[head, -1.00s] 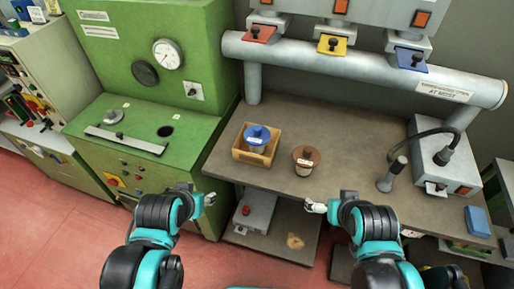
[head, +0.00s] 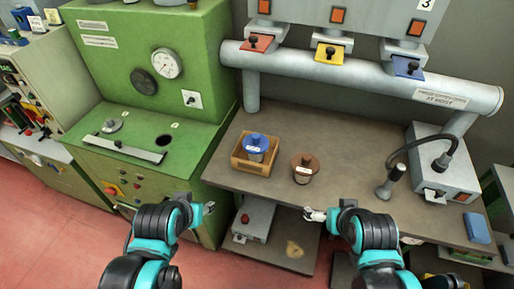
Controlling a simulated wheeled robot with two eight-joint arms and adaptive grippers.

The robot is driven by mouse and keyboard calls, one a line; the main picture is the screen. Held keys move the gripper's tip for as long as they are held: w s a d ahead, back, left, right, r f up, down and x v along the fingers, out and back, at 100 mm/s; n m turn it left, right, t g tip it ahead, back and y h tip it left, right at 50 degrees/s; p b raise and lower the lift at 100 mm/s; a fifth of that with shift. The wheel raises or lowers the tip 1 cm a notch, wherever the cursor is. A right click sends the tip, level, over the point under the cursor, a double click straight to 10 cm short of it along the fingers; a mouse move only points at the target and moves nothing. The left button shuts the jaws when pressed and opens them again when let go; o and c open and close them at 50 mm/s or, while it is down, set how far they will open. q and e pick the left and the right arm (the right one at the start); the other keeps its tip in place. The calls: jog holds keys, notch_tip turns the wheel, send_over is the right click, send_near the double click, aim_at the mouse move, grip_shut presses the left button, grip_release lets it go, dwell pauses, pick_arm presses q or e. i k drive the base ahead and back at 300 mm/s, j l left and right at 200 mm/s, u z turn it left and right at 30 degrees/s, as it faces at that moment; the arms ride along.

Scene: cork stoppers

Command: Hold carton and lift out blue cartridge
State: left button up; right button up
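The blue cartridge (head: 256,143) has a blue lid with a knob and a white label. It stands upright inside the carton (head: 238,160), an open tan box near the left front of the brown table. My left gripper (head: 207,208) is in front of the table's left end, below and left of the carton, touching nothing. My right gripper (head: 310,214) is in front of the table's front edge, below and right of the carton. It looks empty. Both grippers are small in view, and their finger opening is hard to make out.
A brown-lidded cartridge (head: 303,167) stands on the table (head: 345,150) right of the carton. A hose tool (head: 390,182) and a grey box (head: 443,165) are farther right. A green machine (head: 130,165) stands left. A large pipe (head: 360,75) runs behind.

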aim_at(255, 145)
jog(key=i+j+z, duration=0.1)
jog(key=j, duration=0.2)
jog(key=i+j+z, duration=0.15)
jog(key=j, duration=0.15)
jog(key=i+j+z, duration=0.1)
jog(key=j, duration=0.25)
jog(key=i+j+z, duration=0.15)
jog(key=j, duration=0.2)
